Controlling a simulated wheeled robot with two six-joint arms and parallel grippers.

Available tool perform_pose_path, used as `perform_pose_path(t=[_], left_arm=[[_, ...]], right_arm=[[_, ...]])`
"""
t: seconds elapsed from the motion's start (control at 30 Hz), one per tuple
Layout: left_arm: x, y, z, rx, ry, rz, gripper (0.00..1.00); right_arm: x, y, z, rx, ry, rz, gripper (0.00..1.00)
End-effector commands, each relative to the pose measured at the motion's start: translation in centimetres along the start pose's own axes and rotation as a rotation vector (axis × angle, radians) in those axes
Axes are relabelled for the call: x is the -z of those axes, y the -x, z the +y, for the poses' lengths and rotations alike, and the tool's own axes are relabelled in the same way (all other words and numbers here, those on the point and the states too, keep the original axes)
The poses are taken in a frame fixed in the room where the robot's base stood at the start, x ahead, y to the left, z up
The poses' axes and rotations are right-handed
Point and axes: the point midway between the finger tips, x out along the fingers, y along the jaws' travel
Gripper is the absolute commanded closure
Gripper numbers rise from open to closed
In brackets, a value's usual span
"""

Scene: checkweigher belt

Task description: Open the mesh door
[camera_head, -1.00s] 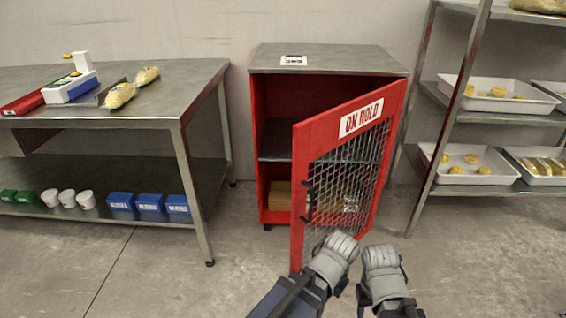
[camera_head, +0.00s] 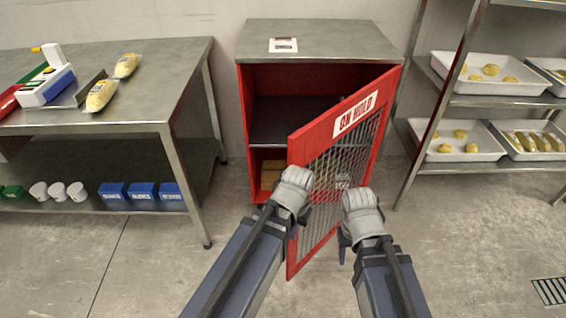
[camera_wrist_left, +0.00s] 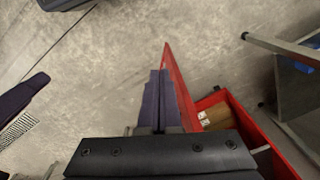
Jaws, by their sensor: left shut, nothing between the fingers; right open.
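The red mesh door (camera_head: 337,125) with its "ON HOLD" sign stands partly open, swung out from the right side of the red cabinet (camera_head: 245,125). Its handle is hidden behind my left gripper. My left gripper (camera_head: 293,190) is at the door's free edge, partly covering it. In the left wrist view my left fingers (camera_wrist_left: 158,100) are shut and empty, close beside the red door (camera_wrist_left: 178,80); I cannot tell whether they touch. My right gripper (camera_head: 360,212) is open, in front of the mesh, to the right of the left one; its fingertips are mostly hidden.
Brown boxes (camera_head: 271,173) sit low in the cabinet. A steel table (camera_head: 165,95) with packs and a device stands left. A steel rack (camera_head: 432,120) with white trays stands right.

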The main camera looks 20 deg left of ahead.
Motion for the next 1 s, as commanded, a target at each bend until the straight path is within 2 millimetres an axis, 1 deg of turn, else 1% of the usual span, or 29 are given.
perform_pose_path(t=[0.03, 0.07, 0.1, 0.2, 0.27, 0.37, 0.43, 0.53, 0.6, 0.73, 0.8, 0.87, 1.0], left_arm=[[0.4, 2.5, -0.8, -0.009, 0.014, 0.004, 1.0], [0.5, 3.2, -1.2, -0.016, 0.019, 0.006, 1.0], [0.8, 4.3, -1.8, -0.029, 0.028, 0.009, 1.0], [1.6, 7.0, -3.5, -0.068, 0.04, 0.017, 1.0], [2.1, 8.4, -4.5, -0.097, 0.039, 0.022, 1.0], [3.2, 10.7, -6.4, -0.161, 0.021, 0.035, 1.0], [4.3, 12.3, -8.2, -0.227, -0.012, 0.054, 1.0], [5.9, 13.8, -10.7, -0.334, -0.09, 0.102, 1.0], [7.0, 14.5, -12.4, -0.407, -0.157, 0.152, 1.0], [8.3, 15.8, -15.1, -0.512, -0.281, 0.256, 1.0], [8.8, 16.3, -16.1, -0.545, -0.332, 0.304, 1.0], [8.9, 16.7, -16.6, -0.564, -0.362, 0.333, 1.0], [9.0, 17.0, -17.1, -0.581, -0.395, 0.364, 1.0]], right_arm=[[-0.1, 2.5, 0.2, 0.0, -0.001, 0.0, 0.5], [-0.2, 3.2, 0.3, 0.001, -0.001, 0.0, 0.5], [-0.3, 4.4, 0.4, 0.001, -0.002, -0.001, 0.5], [-0.4, 7.1, 0.7, 0.002, -0.003, -0.001, 0.5], [-0.5, 8.5, 0.8, 0.002, -0.004, -0.001, 0.5], [-0.7, 10.7, 1.0, 0.003, -0.005, -0.002, 0.5], [-0.7, 12.1, 1.1, 0.003, -0.006, -0.002, 0.5], [-0.8, 13.0, 1.2, 0.003, -0.007, -0.002, 0.5], [-0.8, 13.2, 1.2, 0.004, -0.007, -0.002, 0.5], [-0.8, 13.2, 1.2, 0.004, -0.007, -0.002, 0.5], [-0.8, 13.1, 1.2, 0.004, -0.007, -0.002, 0.5], [-0.8, 13.1, 1.2, 0.004, -0.007, -0.002, 0.5], [-0.8, 13.1, 1.2, 0.004, -0.007, -0.002, 0.5]])
